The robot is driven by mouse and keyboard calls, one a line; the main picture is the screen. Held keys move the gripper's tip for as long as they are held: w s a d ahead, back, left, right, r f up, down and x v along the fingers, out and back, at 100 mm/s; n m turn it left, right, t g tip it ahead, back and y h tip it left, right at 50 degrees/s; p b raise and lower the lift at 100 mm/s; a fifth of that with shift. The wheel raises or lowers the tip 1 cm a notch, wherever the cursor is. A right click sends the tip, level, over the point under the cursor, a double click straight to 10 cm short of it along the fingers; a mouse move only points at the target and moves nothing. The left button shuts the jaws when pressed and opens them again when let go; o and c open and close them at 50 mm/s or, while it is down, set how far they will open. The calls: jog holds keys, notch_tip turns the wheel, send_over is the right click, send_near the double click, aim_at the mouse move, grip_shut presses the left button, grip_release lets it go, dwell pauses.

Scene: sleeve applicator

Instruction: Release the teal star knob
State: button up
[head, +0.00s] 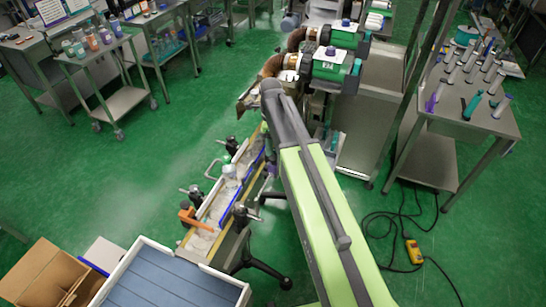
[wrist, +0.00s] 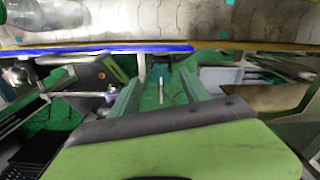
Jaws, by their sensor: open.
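I cannot make out a star-shaped teal knob for sure in either view. In the wrist view, my gripper (wrist: 160,80) shows as two green fingers standing apart, with a gap between them. A thin pale rod (wrist: 161,91) shows in the gap, and small dark teal shapes lie near the fingertips. I cannot tell whether one is the knob or whether a finger touches it. In the head view, my lime and grey arm reaches forward beside the conveyor and hides my gripper.
The conveyor (head: 208,222) has a blue rail (head: 236,196), dark clamp knobs (head: 243,213) and an orange handle (head: 193,217). Green machine units (head: 331,69) stand ahead. A steel table (head: 450,120) is at right, and a yellow pendant (head: 413,251) with cable lies on the floor.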

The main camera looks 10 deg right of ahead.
notch_tip(320, 180, down, 2)
jog(key=shift+f+b, duration=0.1)
jog(key=shift+b, duration=0.3)
jog(key=shift+r, duration=0.2)
jog(key=shift+c, duration=0.3)
